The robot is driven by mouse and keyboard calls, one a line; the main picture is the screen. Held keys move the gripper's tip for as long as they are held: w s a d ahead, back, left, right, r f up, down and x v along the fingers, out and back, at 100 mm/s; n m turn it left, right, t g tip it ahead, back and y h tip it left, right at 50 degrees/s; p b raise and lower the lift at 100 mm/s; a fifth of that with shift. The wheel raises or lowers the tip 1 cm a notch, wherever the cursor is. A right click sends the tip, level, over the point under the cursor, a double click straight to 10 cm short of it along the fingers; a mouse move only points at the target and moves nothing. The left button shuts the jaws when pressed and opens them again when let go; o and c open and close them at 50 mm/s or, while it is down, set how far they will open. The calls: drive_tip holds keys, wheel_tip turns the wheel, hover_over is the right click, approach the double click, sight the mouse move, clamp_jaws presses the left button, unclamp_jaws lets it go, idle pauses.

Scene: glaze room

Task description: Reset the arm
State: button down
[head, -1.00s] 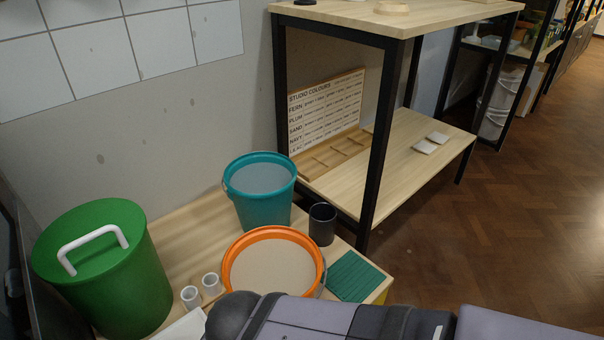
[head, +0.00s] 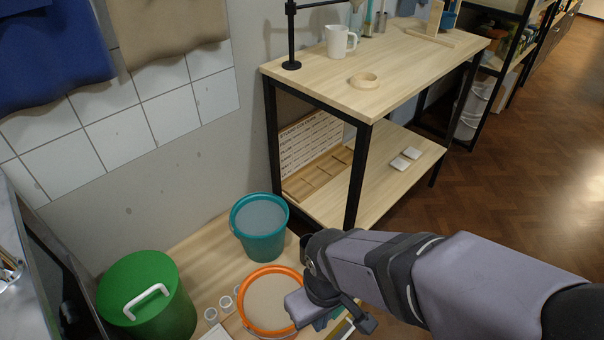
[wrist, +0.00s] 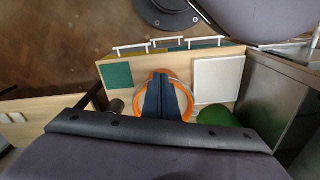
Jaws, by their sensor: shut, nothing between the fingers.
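My gripper (wrist: 164,92) shows in the wrist view as two dark blue fingers, shut together and empty. It is over the orange-rimmed bucket (wrist: 188,104), apparently above its pale contents; I cannot tell the height. In the head view my arm reaches in from the right and its end covers part of the orange-rimmed bucket (head: 243,318). The fingers cannot be made out clearly there.
A teal bucket (head: 259,245) and green lidded bin (head: 175,305) stand near the orange bucket. A two-level table (head: 430,58) holds a white mug (head: 337,42) and wooden ring (head: 364,80).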

drive_tip(key=w+d+r+m+p, duration=0.1)
drive_tip(key=d+r+m+p, duration=0.2)
drive_tip(key=r+p, duration=0.9)
drive_tip(key=w+d+r+m+p, duration=0.1)
drive_tip(key=d+r+m+p, duration=0.2)
drive_tip(key=d+r+p, duration=0.5)
drive_tip(key=shift+w+d+r+p, duration=0.2)
drive_tip(key=shift+r+p, duration=1.85)
drive_tip(key=shift+r, duration=0.75)
